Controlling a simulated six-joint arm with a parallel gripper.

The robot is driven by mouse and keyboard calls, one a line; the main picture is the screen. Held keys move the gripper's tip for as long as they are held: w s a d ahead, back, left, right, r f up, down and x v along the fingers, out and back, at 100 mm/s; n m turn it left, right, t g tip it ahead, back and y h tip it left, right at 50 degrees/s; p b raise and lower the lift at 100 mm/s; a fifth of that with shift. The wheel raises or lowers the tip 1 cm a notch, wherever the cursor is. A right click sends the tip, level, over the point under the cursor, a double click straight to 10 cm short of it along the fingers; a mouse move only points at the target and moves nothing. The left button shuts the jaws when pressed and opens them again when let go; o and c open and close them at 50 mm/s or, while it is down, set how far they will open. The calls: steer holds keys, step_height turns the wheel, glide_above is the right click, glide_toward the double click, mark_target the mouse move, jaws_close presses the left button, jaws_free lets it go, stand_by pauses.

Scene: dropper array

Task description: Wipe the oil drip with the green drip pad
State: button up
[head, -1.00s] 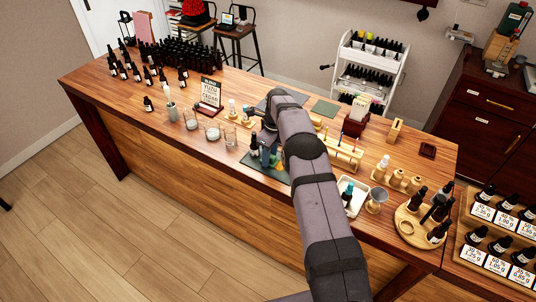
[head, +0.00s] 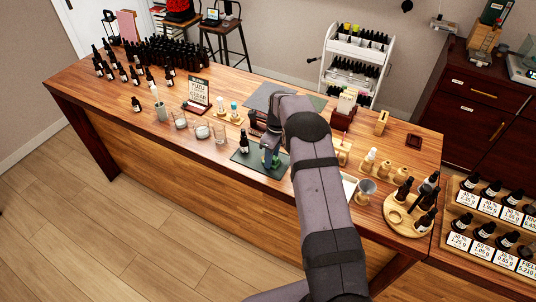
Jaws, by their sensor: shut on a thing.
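My gripper (head: 269,158) is low over the right part of the dark green mat (head: 246,170) at the front edge of the counter. It is shut on a small green-blue piece, which looks like the green drip pad (head: 270,161); the fingers and wrist hide most of it. A dark dropper bottle (head: 243,143) stands upright on the mat, left of my gripper and apart from it. I cannot make out the oil drip. I cannot tell whether the pad touches the mat.
Glass beakers (head: 201,130) and a small sign (head: 197,94) stand left of the mat. A wooden stand (head: 344,150) and a white tray (head: 349,187) are partly hidden behind my arm. A round wooden tray (head: 394,216) with bottles is at right. Many dark bottles (head: 171,54) crowd the far left.

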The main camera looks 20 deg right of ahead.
mark_target(257, 157)
steer(key=shift+s+d, duration=0.8)
steer(key=shift+s, duration=0.05)
steer(key=shift+s+f, duration=0.1)
steer(key=shift+f, duration=0.05)
steer(key=shift+w+a+b, duration=0.65)
steer(key=shift+w+a, duration=0.5)
steer(key=shift+w, duration=0.05)
steer(key=shift+w+a, duration=0.3)
steer(key=shift+w+a+b, duration=0.9)
steer(key=shift+w+a, duration=0.1)
steer(key=shift+w, duration=0.05)
steer(key=shift+w+a, duration=0.4)
